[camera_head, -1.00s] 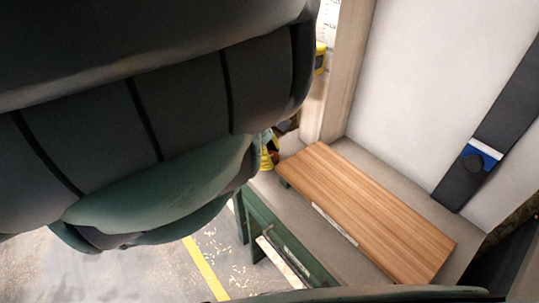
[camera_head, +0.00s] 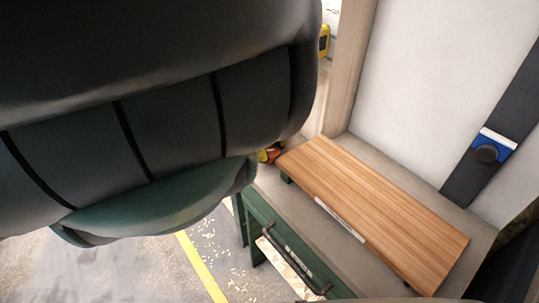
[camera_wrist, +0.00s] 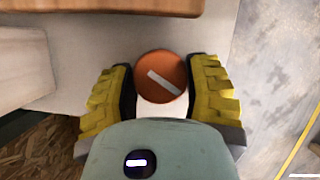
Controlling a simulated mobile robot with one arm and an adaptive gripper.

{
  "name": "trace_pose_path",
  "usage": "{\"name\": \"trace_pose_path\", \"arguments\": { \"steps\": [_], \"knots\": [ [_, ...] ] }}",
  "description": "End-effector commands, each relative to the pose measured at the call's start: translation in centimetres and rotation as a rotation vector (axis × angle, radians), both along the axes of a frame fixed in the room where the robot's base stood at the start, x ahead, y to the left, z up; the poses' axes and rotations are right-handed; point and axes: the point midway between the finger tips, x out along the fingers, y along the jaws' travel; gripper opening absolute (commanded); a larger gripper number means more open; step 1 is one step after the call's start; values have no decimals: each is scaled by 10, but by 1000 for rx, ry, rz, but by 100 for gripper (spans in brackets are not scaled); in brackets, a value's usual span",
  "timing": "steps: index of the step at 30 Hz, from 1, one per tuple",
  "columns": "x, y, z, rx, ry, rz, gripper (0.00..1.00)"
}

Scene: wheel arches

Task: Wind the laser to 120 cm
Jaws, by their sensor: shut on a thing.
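My gripper (camera_wrist: 160,88) has its two yellow ribbed fingers shut on a round orange knob (camera_wrist: 165,68). A white bar on the knob slants from upper left to lower right. In the head view, part of the orange knob (camera_head: 271,154) shows past my dark arm, which hides most of the gripper. A small yellow device (camera_head: 324,41), apparently the laser, sits beside the wooden post, partly hidden by my arm. A pale strip is just visible above it; no height reading can be made out.
A wooden board (camera_head: 385,215) lies on the grey bench top, above a green drawer front with a dark handle (camera_head: 290,262). A dark strap (camera_head: 467,180) with a blue-and-white fitting (camera_head: 493,145) crosses the pale panel. Floor with a yellow line (camera_head: 202,268) is at lower left.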

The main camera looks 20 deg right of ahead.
Motion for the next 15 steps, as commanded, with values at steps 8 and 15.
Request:
{"name": "trace_pose_path", "arguments": {
  "steps": [8,15],
  "knots": [
    [0,-1,-4,1,-3,-203,15],
    [0,-1,-2,1,-1,-308,15]
  ]
}}
